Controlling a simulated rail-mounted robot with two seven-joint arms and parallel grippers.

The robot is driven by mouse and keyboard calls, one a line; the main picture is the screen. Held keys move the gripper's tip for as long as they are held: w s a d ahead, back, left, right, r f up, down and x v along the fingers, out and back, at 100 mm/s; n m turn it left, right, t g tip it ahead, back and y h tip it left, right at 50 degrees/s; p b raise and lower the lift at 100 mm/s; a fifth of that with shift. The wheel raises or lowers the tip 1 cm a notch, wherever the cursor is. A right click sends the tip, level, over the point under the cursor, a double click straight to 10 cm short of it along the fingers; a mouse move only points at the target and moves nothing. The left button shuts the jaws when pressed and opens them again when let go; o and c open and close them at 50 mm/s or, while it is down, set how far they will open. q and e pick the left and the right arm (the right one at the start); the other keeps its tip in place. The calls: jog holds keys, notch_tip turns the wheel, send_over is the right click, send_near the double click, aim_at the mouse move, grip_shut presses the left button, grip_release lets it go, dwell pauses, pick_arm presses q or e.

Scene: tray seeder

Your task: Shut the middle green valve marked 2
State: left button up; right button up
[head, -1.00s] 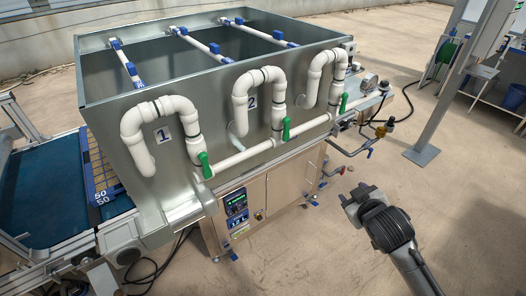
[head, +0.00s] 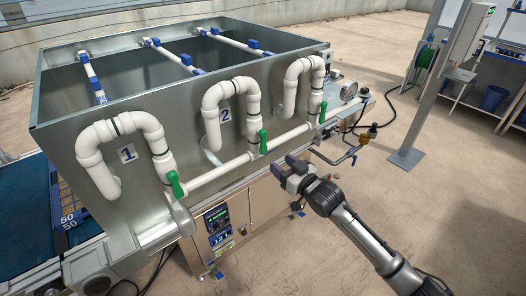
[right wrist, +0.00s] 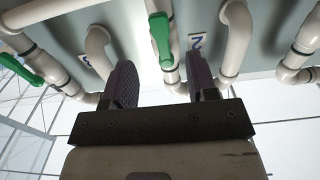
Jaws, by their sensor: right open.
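The middle green valve (head: 263,141) sits at the foot of the white pipe bend beside the plate marked 2 (head: 226,116). Its handle is roughly upright, in line with the vertical pipe. My right gripper (head: 284,168) is open and empty, below and slightly right of this handle, apart from it. In the right wrist view a green handle (right wrist: 160,40) beside the 2 plate (right wrist: 195,42) shows beyond and between the spread fingers (right wrist: 165,78). My left gripper is not in view.
Similar green valves stand at the left (head: 175,185) and right (head: 322,112), handles also roughly upright. A white horizontal pipe (head: 222,172) runs under the bends along the metal tank (head: 55,125). A control panel (head: 219,226) is below. Brass and blue fittings (head: 366,135) jut out right.

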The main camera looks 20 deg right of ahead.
aim_at(265, 150)
jog(key=b+x, duration=0.2)
jog(key=x, duration=0.6)
jog(key=shift+w, duration=0.1)
jog(key=shift+w+a, duration=0.2)
jog(key=shift+w, duration=0.5)
jog(key=shift+c, duration=0.5)
grip_shut()
